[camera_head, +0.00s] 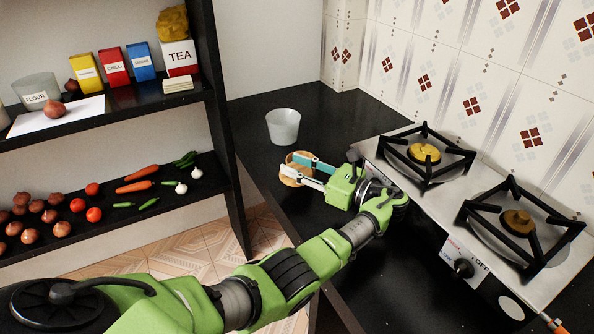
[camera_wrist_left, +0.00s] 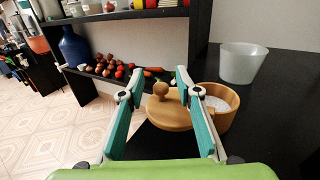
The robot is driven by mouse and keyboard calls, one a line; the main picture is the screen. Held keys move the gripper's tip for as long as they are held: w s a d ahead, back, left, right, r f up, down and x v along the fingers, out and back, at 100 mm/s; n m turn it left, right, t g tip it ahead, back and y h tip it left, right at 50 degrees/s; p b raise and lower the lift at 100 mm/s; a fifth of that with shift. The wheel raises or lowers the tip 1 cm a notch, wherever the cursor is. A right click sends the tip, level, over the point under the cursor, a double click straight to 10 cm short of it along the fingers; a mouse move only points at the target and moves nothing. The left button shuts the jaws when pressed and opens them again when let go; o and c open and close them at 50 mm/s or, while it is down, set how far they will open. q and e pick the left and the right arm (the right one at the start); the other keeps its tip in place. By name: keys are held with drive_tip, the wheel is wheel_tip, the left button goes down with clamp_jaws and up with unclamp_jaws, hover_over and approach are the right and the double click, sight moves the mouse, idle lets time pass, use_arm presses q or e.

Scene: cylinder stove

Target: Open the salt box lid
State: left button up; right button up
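The salt box (camera_head: 297,180) is a round wooden box on the black counter, partly hidden by my left gripper in the head view. In the left wrist view the salt box (camera_wrist_left: 228,122) shows white salt (camera_wrist_left: 216,104) inside. Its wooden lid (camera_wrist_left: 165,118) with a round knob (camera_wrist_left: 161,89) is swung to the left of the box, leaving at least part of the opening uncovered. My left gripper (camera_head: 288,164) is open, its fingers spread on either side of the knob; contact cannot be told. My right gripper is not in view.
A translucent cup (camera_head: 283,127) stands on the counter behind the box. A gas stove (camera_head: 440,205) with two burners is at the right. Shelves (camera_head: 120,112) with boxes and vegetables are at the left. The counter around the cup is clear.

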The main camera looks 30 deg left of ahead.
use_arm(q)
wheel_tip(320, 180, up, 8)
drive_tip(key=shift+r, duration=0.25)
drive_tip(key=shift+c, duration=0.5)
